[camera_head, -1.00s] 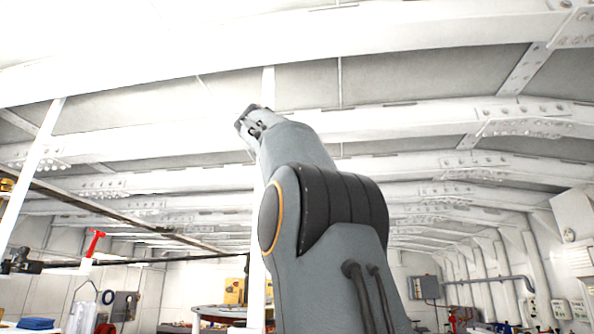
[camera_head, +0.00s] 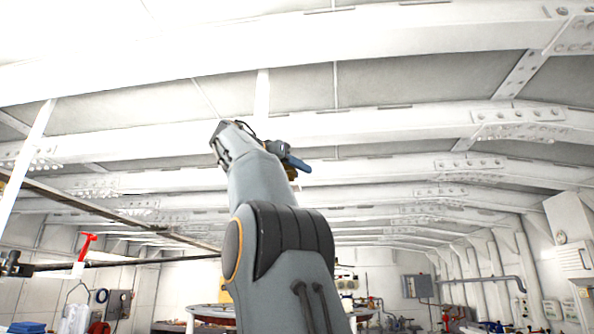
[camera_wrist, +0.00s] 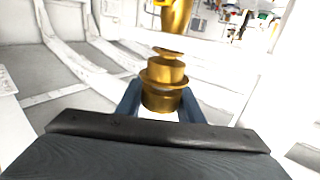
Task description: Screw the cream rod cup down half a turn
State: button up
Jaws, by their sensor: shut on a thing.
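My gripper (camera_wrist: 160,92) shows in the wrist view with its two dark blue fingers on either side of a brass-coloured stepped cup (camera_wrist: 164,72). It is shut on this cup, which has a wide flange and a narrower neck above. The cup looks brass or gold rather than cream. Its lower end is hidden between the fingers and behind the dark gripper body. Another brass-coloured part (camera_wrist: 177,16) stands just above it at the top edge.
White riveted beams (camera_head: 400,120) cross the ceiling. A dark horizontal rod (camera_head: 130,262) and a red-handled fitting (camera_head: 86,245) are at the left in the head view. A round table (camera_head: 212,312) stands behind my arm, and a grey wall box (camera_head: 419,286) is further back.

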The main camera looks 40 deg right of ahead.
aim_at(288, 168)
jog(key=o, duration=1.1)
jog(key=shift+a, duration=0.1)
jog(key=shift+s+a+b, duration=0.25)
jog(key=shift+a+b, duration=0.35)
jog(key=shift+a, duration=1.3)
jog(key=shift+s+a+b, duration=0.2)
jog(key=shift+a+b, duration=0.35)
jog(key=shift+a, duration=1.35)
